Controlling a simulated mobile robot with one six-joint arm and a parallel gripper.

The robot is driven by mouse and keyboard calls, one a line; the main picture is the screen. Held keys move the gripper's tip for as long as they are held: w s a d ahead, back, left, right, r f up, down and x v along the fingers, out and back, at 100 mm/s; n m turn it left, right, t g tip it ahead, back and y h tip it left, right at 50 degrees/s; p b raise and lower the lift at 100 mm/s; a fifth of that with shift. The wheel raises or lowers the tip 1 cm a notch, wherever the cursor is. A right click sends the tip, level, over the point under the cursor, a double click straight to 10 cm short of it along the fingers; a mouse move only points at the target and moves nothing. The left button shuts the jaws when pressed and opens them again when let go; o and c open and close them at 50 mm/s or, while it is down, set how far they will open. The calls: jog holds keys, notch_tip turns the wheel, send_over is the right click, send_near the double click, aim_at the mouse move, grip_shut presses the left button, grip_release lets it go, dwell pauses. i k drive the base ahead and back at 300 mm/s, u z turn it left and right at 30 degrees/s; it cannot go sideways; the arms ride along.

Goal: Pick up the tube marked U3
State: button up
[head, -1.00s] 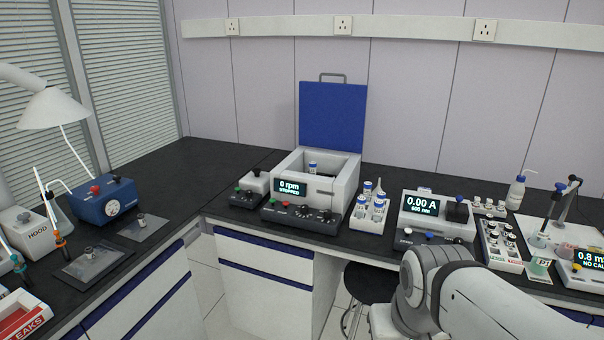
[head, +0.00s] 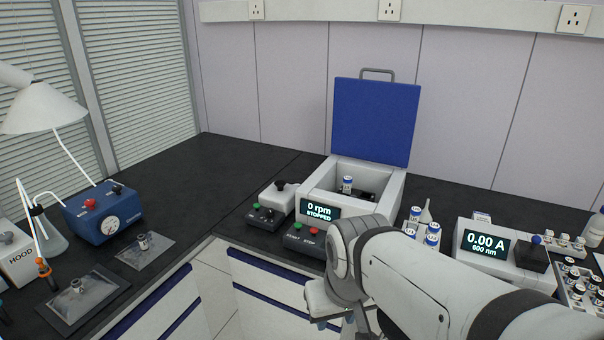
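One blue-capped tube (head: 347,185) stands in the open centrifuge (head: 318,211), whose blue lid (head: 376,122) is raised. More blue-capped tubes (head: 432,236) stand in a white rack to the right of the centrifuge, partly hidden by my arm. The labels are too small to read, so I cannot tell which tube is U3. My gripper (head: 332,321) is low in the middle of the view, in front of the bench and apart from the tubes. Its fingers are mostly hidden, and I cannot see whether it holds anything.
A photometer (head: 486,246) reading 0.00 A stands right of the rack. Vial trays (head: 572,280) are at the right edge. A blue pump box (head: 103,216) with a gauge and dark pads (head: 82,297) lie on the left bench. The back left corner of the bench is clear.

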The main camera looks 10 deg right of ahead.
aim_at(347, 180)
jog(key=z, duration=0.3)
jog(key=i, duration=0.95)
jog(key=z, duration=0.7)
